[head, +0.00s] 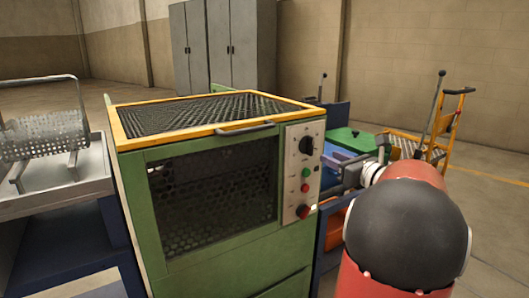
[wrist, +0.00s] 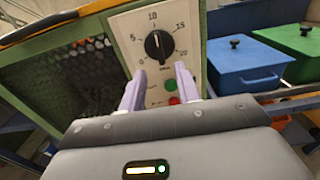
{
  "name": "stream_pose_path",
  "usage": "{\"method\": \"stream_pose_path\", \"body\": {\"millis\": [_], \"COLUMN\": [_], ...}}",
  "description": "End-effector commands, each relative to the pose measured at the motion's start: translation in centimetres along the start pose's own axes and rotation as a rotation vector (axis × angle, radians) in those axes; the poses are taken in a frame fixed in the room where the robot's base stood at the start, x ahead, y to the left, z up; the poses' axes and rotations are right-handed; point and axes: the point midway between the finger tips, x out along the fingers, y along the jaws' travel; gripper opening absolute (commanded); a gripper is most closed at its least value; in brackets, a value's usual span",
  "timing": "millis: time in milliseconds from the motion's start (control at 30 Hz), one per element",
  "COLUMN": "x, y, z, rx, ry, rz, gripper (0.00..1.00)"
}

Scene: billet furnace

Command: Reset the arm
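My gripper (wrist: 160,70) shows in the wrist view with its two pale fingers apart and nothing held between them. It points at the control panel (wrist: 155,40) of the green furnace cabinet, just below the black dial (wrist: 158,45). The dial's pointer is near the top of its scale. A green button and a red button (wrist: 174,100) show between the fingers. In the head view my red and black arm reaches from the lower right towards the panel (head: 303,172). The gap between fingertips and panel is hard to judge.
The furnace cabinet (head: 215,150) has a mesh top with a yellow rim. A blue box (wrist: 245,65) and a green box (wrist: 300,45) stand right of the panel. A metal tray with a perforated drum (head: 45,135) is at left. A yellow trolley (head: 440,130) stands behind my arm.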

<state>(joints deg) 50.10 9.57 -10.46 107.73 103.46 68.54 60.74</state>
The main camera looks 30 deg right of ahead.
Motion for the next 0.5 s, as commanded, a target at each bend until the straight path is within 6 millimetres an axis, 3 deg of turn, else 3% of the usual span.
{"method": "stream_pose_path", "body": {"millis": [167, 267, 367, 500], "x": [0.1, 0.8, 1.7, 1.3], "y": [0.4, 2.8, 8.1, 18.4], "z": [0.0, -0.2, -0.8, -2.9], "rx": [-0.008, -0.065, -0.2, -0.53], "ry": [0.005, 0.041, 0.115, 0.241], "rz": [0.008, 0.057, 0.173, 0.425], "gripper": [0.33, 0.33, 0.33, 0.33]}}
